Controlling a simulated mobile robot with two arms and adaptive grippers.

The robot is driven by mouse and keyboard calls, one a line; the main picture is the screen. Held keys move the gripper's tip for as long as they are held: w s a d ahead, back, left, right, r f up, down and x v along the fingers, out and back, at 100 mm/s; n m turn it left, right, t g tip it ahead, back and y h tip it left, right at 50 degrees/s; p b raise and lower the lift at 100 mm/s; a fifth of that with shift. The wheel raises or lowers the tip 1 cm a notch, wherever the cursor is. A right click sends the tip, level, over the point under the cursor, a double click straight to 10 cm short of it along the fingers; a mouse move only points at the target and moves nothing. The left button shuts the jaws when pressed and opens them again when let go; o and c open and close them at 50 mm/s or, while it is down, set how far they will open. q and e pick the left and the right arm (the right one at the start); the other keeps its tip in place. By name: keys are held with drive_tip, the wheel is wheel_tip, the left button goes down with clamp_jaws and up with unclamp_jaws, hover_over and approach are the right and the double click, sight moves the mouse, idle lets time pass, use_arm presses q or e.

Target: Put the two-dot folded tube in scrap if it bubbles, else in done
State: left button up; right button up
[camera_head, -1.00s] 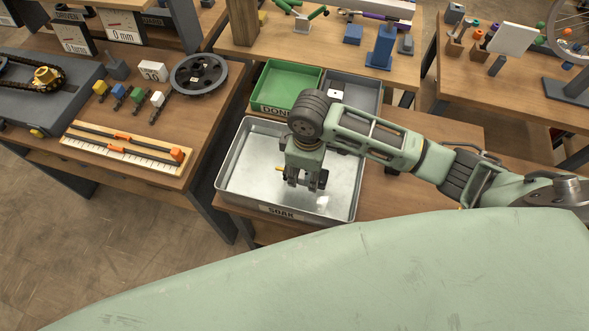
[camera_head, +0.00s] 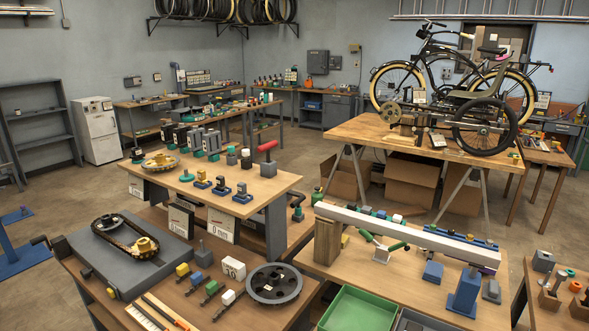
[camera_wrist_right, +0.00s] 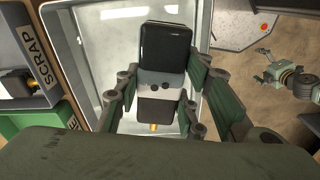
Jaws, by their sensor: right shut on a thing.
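In the right wrist view, my right gripper (camera_wrist_right: 158,100) is shut on the two-dot folded tube (camera_wrist_right: 155,88). A pale band with two dark dots shows between its fingers, with a glossy black block above and a grey part and yellow tip below. The pale metal tray (camera_wrist_right: 113,50) lies beneath it; I cannot tell the height, and no bubbles are discernible. The scrap bin (camera_wrist_right: 38,62) and green done bin (camera_wrist_right: 25,128) stand at left. The done bin's rim also shows in the head view (camera_head: 345,300). My left gripper (camera_wrist_right: 268,68) appears small at right, its jaws unclear.
In the head view, the grey bin (camera_head: 420,322) sits beside the green bin at the bottom edge. A bench (camera_head: 390,285) with a long white beam (camera_head: 400,232) stands behind. A left bench holds a chain drive (camera_head: 130,235) and dark wheel (camera_head: 273,284).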

drive_tip(key=r+m, duration=0.1)
drive_tip(key=r, duration=0.1)
drive_tip(key=w+r+m, duration=0.1)
drive_tip(key=r, duration=0.1)
drive_tip(key=r+m, duration=0.2)
drive_tip(key=shift+w+a+r, duration=0.15)
drive_tip(key=shift+w+r, duration=0.2)
drive_tip(key=shift+r, duration=0.05)
wheel_tip(320, 180, up, 6)
drive_tip(key=m, duration=0.5)
drive_tip(key=shift+s+d, duration=0.4)
drive_tip(key=shift+s, duration=0.05)
